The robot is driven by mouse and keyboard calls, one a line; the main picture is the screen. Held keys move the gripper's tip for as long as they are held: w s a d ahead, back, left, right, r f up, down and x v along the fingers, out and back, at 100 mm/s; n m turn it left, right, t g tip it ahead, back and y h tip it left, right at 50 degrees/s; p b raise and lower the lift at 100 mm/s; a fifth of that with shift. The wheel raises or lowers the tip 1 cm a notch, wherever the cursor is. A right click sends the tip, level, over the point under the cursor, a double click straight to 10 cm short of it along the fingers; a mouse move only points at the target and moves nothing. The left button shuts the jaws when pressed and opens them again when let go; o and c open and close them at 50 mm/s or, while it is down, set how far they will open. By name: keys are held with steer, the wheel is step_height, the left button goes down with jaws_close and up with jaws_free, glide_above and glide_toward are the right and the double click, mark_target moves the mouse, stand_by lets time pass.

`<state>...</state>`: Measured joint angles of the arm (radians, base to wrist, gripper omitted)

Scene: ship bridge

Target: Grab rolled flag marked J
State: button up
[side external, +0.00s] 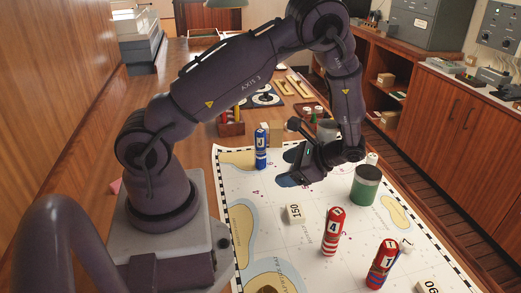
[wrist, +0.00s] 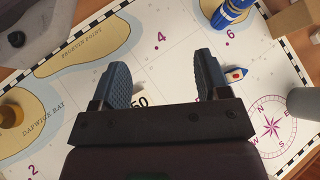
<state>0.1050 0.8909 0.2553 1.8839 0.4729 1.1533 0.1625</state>
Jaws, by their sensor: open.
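A blue rolled flag with a white label that looks like a J (side external: 261,150) stands upright on the chart, near its far left edge. In the wrist view a blue cylinder, which looks like this flag (wrist: 232,12), is cut off at the top right, beyond the right finger. My gripper (side external: 288,168) is low over the chart, to the right of the blue flag and apart from it. Two red rolled flags stand nearer the camera, one marked 4 (side external: 333,235), the other with an unclear mark (side external: 381,265).
A green cylinder (side external: 365,187) stands right of my gripper. A block marked 150 (side external: 296,214) lies mid-chart. A tan block (side external: 275,134) stands behind the blue flag. A small white, red and blue item (wrist: 236,74) lies beside the right finger. Bare chart (side external: 270,190) lies left.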

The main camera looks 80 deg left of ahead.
mark_target(256, 145)
steer(key=a+f+m+g+y, duration=0.1)
steer(key=a+f+m+y, duration=0.1)
steer(key=a+f, duration=0.1)
steer(key=a+f+m+y, duration=0.1)
steer(key=a+f+y, duration=0.1)
steer(key=f+y, duration=0.1)
steer(key=shift+a+m+g, duration=0.4)
steer(key=shift+w+a+f+m+y, duration=0.3)
steer(key=shift+a+m+y, duration=0.3)
steer(key=w, duration=0.1)
steer(key=w+a+r+m+y, duration=0.1)
steer(key=w+y, duration=0.1)
steer(key=shift+a+r+m+t, duration=0.15)
steer(key=shift+r+m+t, duration=0.15)
steer(key=shift+s+a+r, duration=0.15)
steer(key=shift+s+a, duration=0.1)
steer(key=x, duration=1.2)
steer(key=shift+s, duration=0.35)
steer(key=c, duration=1)
steer(key=shift+r, duration=0.1)
steer(key=shift+c, duration=0.2)
